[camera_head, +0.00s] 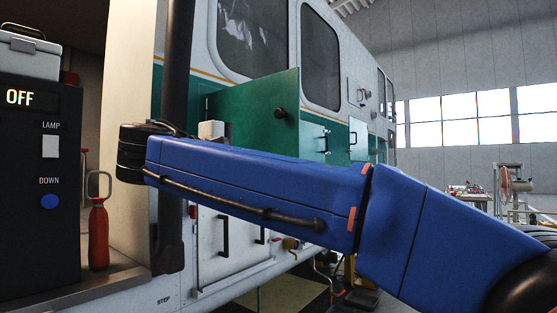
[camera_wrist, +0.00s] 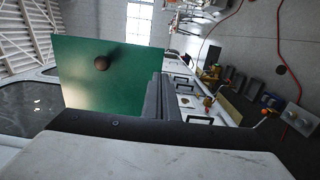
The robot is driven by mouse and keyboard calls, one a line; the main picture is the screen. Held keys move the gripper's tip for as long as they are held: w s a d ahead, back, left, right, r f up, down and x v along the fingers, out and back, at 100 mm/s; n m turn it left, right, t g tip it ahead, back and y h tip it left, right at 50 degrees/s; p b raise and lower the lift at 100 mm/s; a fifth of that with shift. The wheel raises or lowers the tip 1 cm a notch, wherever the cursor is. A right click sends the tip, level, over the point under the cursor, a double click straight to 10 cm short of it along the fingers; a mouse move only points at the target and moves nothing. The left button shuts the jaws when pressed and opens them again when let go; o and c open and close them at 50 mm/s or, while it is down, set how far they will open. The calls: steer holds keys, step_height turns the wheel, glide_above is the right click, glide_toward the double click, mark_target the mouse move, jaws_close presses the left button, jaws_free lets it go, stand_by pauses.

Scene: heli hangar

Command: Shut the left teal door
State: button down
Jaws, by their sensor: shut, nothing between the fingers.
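The left teal door (camera_head: 255,104) is a flat green panel with a dark round knob. It stands open, swung out from the side of the white and teal vehicle. My gripper (camera_wrist: 158,85) shows in the wrist view as shut dark fingers beside the panel's lower right, empty. I cannot tell whether they touch the door. In the head view my blue arm crosses in front of the door's lower part and hides most of my gripper.
White lower lockers (camera_head: 237,240) with dark handles sit below. A dark post (camera_head: 175,90), a red extinguisher (camera_head: 98,235) and a black control box (camera_head: 40,190) stand left. Open floor and a cluttered bench lie right.

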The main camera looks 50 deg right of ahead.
steer(key=d, duration=0.7)
steer(key=shift+d, duration=0.15)
steer(key=shift+w, duration=0.15)
stand_by(0.3)
steer(key=shift+d, duration=0.15)
